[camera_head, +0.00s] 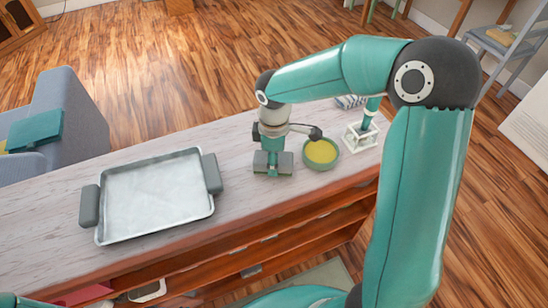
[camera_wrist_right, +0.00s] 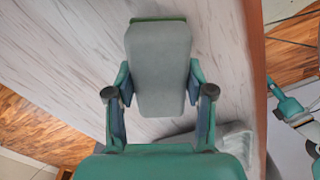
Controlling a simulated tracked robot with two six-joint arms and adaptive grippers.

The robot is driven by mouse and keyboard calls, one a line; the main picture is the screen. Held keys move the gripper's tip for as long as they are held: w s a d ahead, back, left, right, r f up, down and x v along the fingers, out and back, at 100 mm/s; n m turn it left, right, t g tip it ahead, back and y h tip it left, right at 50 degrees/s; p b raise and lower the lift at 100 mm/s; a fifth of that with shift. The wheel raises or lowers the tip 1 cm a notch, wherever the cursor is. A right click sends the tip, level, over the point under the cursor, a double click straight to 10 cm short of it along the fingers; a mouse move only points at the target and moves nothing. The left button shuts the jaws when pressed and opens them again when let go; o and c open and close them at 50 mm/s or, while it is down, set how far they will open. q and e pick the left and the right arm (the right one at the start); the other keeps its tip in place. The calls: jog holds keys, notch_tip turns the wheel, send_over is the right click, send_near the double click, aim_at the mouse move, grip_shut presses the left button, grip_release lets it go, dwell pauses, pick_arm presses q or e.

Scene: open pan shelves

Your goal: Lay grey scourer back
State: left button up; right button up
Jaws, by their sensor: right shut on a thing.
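The grey scourer (camera_wrist_right: 160,70), a grey block with a green edge, is between the fingers of my right gripper (camera_wrist_right: 160,108) in the wrist view. The fingers press on its two sides. In the head view the right gripper (camera_head: 272,158) points down at the counter, right of the tray, with the scourer at its tips. Whether the scourer touches the counter I cannot tell. A round green dish (camera_head: 334,162) with a yellow filling stands just right of the gripper. My left gripper does not show.
A metal tray (camera_head: 150,233) with grey handles lies on the left of the counter (camera_head: 235,205). A white wire holder (camera_head: 360,138) and a striped cloth (camera_head: 350,101) are right of the dish. Open wooden shelves (camera_head: 280,245) lie below the front edge.

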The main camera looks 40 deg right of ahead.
jog(key=shift+f+b, duration=0.3)
jog(key=shift+f, duration=0.15)
dwell(0.3)
jog(key=o, duration=1.1)
jog(key=shift+r, duration=0.15)
jog(key=shift+r+p, duration=3.3)
jog(key=shift+r, duration=0.6)
jog(key=shift+r, duration=0.1)
